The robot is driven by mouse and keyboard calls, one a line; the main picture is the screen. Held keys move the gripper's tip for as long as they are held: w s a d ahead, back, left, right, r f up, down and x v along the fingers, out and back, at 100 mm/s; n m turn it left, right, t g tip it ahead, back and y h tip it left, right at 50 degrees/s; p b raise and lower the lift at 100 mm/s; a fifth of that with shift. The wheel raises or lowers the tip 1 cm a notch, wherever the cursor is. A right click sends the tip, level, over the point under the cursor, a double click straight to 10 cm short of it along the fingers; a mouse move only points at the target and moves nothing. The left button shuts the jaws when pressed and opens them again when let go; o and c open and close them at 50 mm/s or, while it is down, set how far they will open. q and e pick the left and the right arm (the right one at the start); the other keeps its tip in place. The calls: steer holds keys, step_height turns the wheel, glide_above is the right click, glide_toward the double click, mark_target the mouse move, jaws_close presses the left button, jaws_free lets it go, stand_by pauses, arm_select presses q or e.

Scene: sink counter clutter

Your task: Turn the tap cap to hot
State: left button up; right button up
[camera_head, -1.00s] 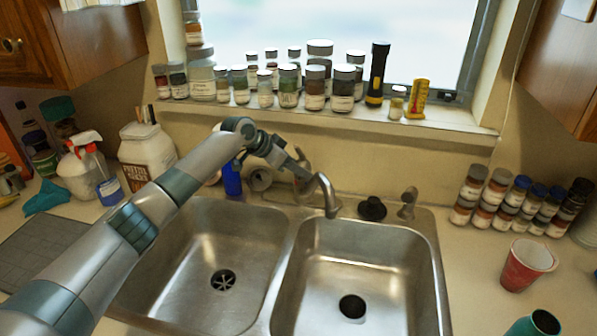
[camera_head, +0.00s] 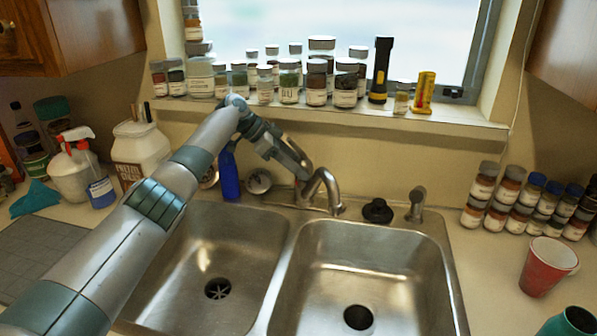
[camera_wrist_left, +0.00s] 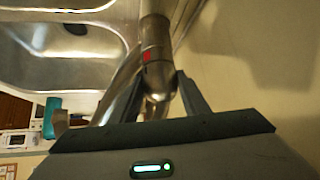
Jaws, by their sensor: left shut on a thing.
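The metal tap (camera_head: 327,190) stands behind the two sink basins, its curved spout hanging over the divider. In the left wrist view the tap body (camera_wrist_left: 155,30) comes down from the top and carries a small red mark. The shiny tap cap (camera_wrist_left: 160,78) is below that mark, between my fingers. My left gripper (camera_head: 302,174) reaches the tap from the upper left. In the left wrist view my left gripper (camera_wrist_left: 160,84) is shut on the cap, one finger on each side. The cap is mostly hidden in the head view. My right gripper is not in view.
A blue bottle (camera_head: 229,175) stands behind the left basin, close to my left arm. A black stopper (camera_head: 377,211) and a side sprayer (camera_head: 417,203) are right of the tap. Jars and a flashlight (camera_head: 380,70) line the windowsill. A red cup (camera_head: 546,268) stands at right.

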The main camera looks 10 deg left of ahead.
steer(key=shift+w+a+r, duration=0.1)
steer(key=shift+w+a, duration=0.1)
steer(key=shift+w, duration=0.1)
arm_select(q)
steer(key=o, duration=0.8)
steer(key=shift+r, duration=0.1)
steer(key=shift+a+r, duration=0.15)
steer(key=shift+a, duration=0.05)
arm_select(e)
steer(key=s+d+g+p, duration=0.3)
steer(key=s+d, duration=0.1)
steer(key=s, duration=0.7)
arm_select(q)
steer(key=shift+p+v, duration=2.7)
steer(key=shift+v, duration=5.7)
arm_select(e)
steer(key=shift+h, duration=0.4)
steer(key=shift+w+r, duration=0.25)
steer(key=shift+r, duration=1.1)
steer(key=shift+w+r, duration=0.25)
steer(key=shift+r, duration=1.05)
